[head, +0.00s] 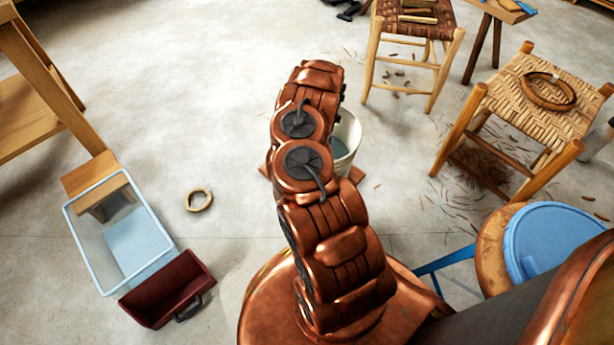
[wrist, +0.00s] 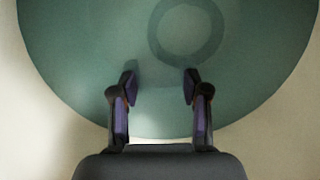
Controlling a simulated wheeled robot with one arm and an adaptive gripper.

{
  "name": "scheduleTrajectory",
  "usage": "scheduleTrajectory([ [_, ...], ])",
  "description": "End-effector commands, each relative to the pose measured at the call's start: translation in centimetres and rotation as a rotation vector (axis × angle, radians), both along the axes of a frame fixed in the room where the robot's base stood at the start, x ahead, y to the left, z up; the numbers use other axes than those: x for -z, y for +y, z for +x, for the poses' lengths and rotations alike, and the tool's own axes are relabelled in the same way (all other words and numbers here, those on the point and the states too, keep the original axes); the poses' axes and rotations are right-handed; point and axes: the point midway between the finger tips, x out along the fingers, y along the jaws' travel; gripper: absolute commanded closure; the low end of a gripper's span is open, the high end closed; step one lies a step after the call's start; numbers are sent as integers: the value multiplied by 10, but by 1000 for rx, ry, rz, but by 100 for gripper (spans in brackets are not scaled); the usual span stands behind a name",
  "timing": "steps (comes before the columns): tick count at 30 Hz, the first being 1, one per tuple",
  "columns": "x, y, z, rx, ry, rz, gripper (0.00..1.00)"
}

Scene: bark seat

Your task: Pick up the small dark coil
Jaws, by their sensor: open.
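A small dark coil (wrist: 187,60) shows in the wrist view as a blurred ring against a round green surface that looks like water in a bucket. In the head view the white bucket (head: 347,135) stands on the floor, partly hidden behind my arm. My gripper (wrist: 160,82) is open and empty, its two fingertips apart and just below the ring in the picture. I cannot tell the height between the fingertips and the coil. My gripper is hidden behind my arm in the head view.
A pale ring (head: 199,200) lies on the floor. A larger brown coil (head: 548,91) rests on a woven stool (head: 510,98). A clear bin (head: 160,262) and a dark red box (head: 165,290) stand left. A blue lid (head: 550,235) is at right. Open floor lies between.

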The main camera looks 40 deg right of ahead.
Motion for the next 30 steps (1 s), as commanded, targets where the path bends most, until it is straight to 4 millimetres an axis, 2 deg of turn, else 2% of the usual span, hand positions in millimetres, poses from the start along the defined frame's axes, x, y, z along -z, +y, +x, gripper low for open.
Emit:
scheduleTrajectory([
  [9,31,-4,-5,0,8,-7,55],
  [14,39,-5,-5,0,8,-7,55],
  [24,80,-6,-7,0,8,-7,55],
  [30,83,-6,-6,-2,6,-8,55],
])
